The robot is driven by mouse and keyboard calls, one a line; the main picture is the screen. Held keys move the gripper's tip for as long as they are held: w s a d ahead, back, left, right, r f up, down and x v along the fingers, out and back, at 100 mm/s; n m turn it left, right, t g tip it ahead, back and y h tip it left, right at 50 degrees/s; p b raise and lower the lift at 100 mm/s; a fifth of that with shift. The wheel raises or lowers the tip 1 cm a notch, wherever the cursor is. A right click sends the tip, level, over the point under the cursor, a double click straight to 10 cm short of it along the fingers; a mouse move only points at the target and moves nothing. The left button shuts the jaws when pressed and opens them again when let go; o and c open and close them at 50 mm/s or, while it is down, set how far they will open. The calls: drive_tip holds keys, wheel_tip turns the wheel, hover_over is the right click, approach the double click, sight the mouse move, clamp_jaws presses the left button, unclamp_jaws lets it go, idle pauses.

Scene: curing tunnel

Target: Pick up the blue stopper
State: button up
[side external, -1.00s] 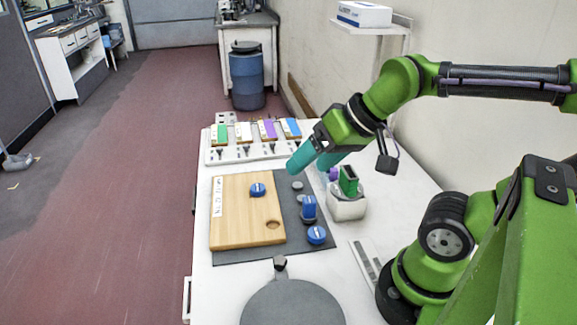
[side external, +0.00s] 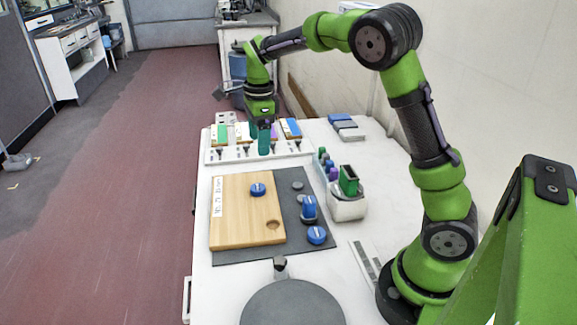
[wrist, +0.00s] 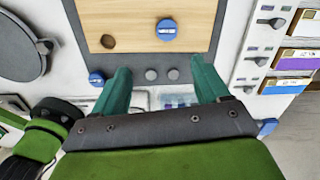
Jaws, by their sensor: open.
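I cannot tell which of three blue pieces is the stopper. One round blue piece (side external: 258,190) sits on the wooden board (side external: 235,225); it also shows in the wrist view (wrist: 166,29). A taller blue piece (side external: 309,207) stands on the dark mat (side external: 255,253) right of the board; I cannot make it out in the wrist view. A round blue piece (side external: 316,235) lies nearer the camera, also in the wrist view (wrist: 97,79). My gripper (side external: 264,152) is over the rack behind the board. In the wrist view my gripper (wrist: 160,66) is open and empty.
A white rack (side external: 212,156) with several coloured blocks stands behind the board. The board has a round hole (side external: 272,224). Grey discs (wrist: 151,75) sit on the mat. A round grey plate (side external: 292,305) is at the front.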

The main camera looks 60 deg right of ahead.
drive_tip(key=w+d+r+m, duration=0.1)
drive_tip(key=w+r+m, duration=0.1)
drive_tip(key=m, duration=0.7)
hover_over(257, 187)
drive_tip(key=f, duration=1.1)
drive_tip(key=shift+s+d+f, duration=0.15)
drive_tip(key=shift+d, duration=0.05)
drive_tip(key=shift+a+f, duration=0.15)
drive_tip(key=shift+f, duration=2.8)
drive_tip(key=shift+c, duration=0.4)
drive_tip(key=c, duration=1)
drive_tip(key=shift+c, duration=0.2)
wheel_tip(257, 187, up, 15)
